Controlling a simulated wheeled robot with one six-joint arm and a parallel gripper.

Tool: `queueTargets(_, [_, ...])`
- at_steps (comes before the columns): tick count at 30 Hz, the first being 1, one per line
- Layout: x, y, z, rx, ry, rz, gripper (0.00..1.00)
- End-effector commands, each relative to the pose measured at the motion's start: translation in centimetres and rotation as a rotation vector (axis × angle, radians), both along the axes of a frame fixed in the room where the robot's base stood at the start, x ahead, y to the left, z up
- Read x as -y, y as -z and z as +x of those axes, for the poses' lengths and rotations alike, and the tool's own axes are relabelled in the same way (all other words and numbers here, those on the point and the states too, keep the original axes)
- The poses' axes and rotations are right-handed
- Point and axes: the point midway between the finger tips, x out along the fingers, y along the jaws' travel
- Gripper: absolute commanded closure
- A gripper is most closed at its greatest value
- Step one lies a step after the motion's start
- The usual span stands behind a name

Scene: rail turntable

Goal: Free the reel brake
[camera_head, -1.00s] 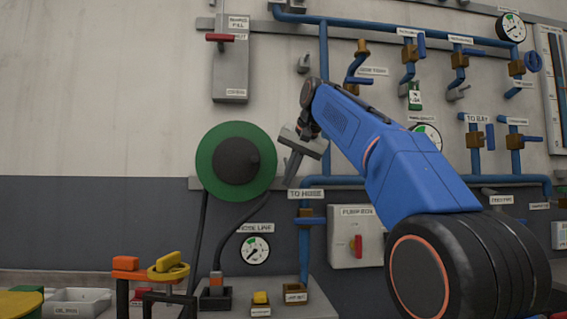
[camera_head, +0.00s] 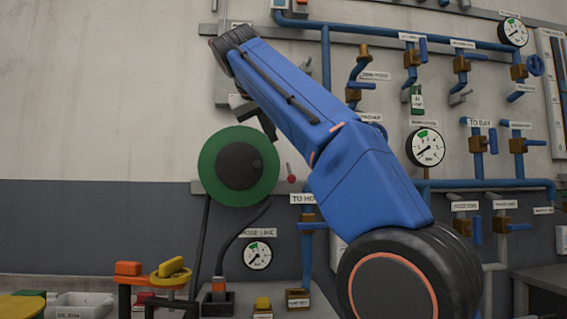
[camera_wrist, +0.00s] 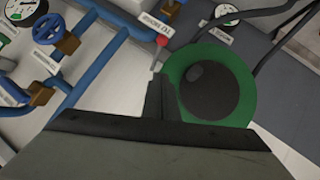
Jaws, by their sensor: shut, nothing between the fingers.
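The hose reel is a green disc (camera_head: 207,166) with a dark hub on the wall, left of my arm. It also shows in the wrist view (camera_wrist: 244,95). A small lever with a red knob (camera_head: 291,178) sticks up just right of the reel; it looks like the brake. In the wrist view this red knob (camera_wrist: 158,65) is just beyond my fingertips. My gripper (camera_head: 271,132) is shut and empty, above the lever and by the reel's upper right edge. Whether the fingertips touch the lever or reel cannot be told.
Blue pipes with valves and gauges (camera_head: 425,148) cover the wall at right. A hose-line gauge (camera_head: 257,255) sits below the reel, beside a black hose. A yellow-topped stand (camera_head: 170,275) and a white bin (camera_head: 85,303) are at lower left. The upper left wall is bare.

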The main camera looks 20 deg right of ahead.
Motion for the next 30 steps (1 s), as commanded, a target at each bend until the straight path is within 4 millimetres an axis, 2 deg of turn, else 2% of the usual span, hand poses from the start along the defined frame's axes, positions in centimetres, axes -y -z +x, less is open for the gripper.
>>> queueTargets(8, [1.6, 1.4, 1.9, 0.000, 0.003, -0.002, 1.00])
queueTargets(20, [5.4, 5.0, 6.8, -0.001, 0.004, -0.001, 1.00])
queueTargets(30, [6.9, 7.9, 6.8, 0.000, 0.001, -0.001, 1.00])
